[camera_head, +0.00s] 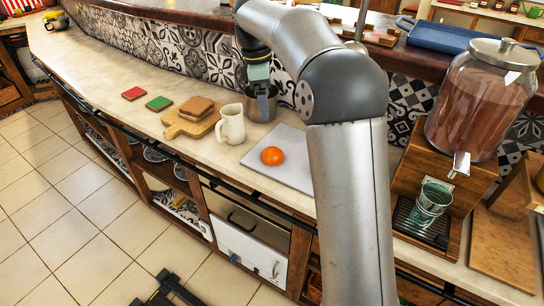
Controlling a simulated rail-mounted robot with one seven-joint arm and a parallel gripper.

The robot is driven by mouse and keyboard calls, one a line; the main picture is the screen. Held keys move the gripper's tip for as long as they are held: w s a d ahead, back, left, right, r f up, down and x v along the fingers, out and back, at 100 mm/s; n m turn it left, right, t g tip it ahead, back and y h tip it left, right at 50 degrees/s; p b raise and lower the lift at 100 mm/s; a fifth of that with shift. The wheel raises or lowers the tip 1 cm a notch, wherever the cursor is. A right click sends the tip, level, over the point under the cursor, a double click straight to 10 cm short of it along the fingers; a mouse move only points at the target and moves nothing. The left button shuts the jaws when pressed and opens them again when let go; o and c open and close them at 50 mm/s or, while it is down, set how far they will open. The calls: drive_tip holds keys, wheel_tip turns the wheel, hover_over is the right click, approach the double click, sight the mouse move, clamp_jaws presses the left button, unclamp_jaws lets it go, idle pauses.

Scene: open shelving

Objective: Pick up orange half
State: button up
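The orange half (272,156) lies on a grey board (289,171) on the counter, its bright orange face showing. My gripper (263,93) points down beyond the board, over a grey metal container (257,112), to the upper left of the orange half and apart from it. Its fingertips are small and overlap the container in the picture. I cannot tell whether they are inside it or in front of it, or whether they are open or shut.
A cream pitcher (231,124) stands left of the board. Bread slices (196,106) lie on a wooden board (180,127). Red (133,93) and green (159,103) squares lie farther left. A drink dispenser (478,105) stands at right. My arm hides part of the counter.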

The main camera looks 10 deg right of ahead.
hover_over(272, 152)
drive_tip(key=f, duration=1.2)
drive_tip(key=shift+w+a+b, duration=0.2)
drive_tip(key=shift+a+b, duration=0.1)
drive_tip(key=shift+s+d+f, duration=0.15)
drive_tip(key=shift+f, duration=1.15)
drive_tip(key=shift+s+d+f, duration=0.1)
drive_tip(key=shift+f, duration=1.2)
drive_tip(key=c, duration=1.1)
